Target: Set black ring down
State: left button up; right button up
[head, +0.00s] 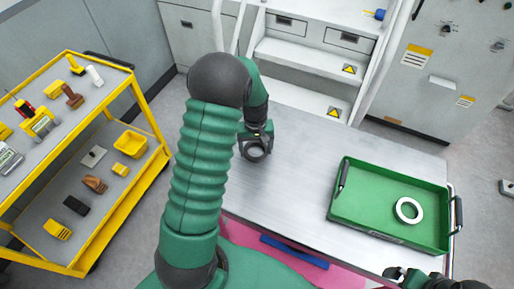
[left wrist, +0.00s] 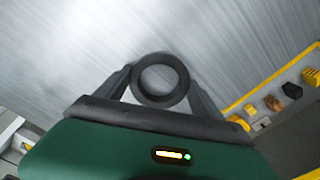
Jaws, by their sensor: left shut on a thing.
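The black ring (head: 255,154) is between the fingers of my left gripper (head: 257,143), over the left part of the metal table (head: 292,185). The left wrist view shows the ring (left wrist: 161,80) whole, with one dark finger of the gripper (left wrist: 160,88) on each side of it. The gripper is shut on the ring. I cannot tell whether the ring touches the tabletop. My right gripper (head: 408,276) shows only in part at the bottom right of the head view, below the green tray, and its fingers are not clear.
White steps (head: 300,85) stand behind the table. A yellow cart (head: 135,185) with tools stands at left. The table's middle is bare.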

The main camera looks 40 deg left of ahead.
pick_arm(q)
jog(key=shift+a+f, duration=0.1)
jog(key=shift+f, duration=0.05)
jog(key=shift+s+d, duration=0.1)
jog(key=shift+d, duration=0.4)
jog(key=o, duration=1.2)
jog(key=shift+d, duration=0.3)
jog(key=o, duration=0.5)
jog(key=shift+w+d+r, duration=0.2)
jog(key=shift+c, duration=0.2)
jog(key=shift+s+a+f, duration=0.1)
jog(key=shift+s+a, duration=0.05)
jog(key=shift+a, duration=0.45)
jog(key=shift+d, duration=0.1)
pick_arm(e)
jog(key=shift+s+d, duration=0.1)
jog(key=shift+d, duration=0.15)
pick_arm(q)
jog(key=shift+d, duration=0.2)
pick_arm(e)
jog(key=shift+d+f, duration=0.15)
jog(key=shift+d, duration=0.1)
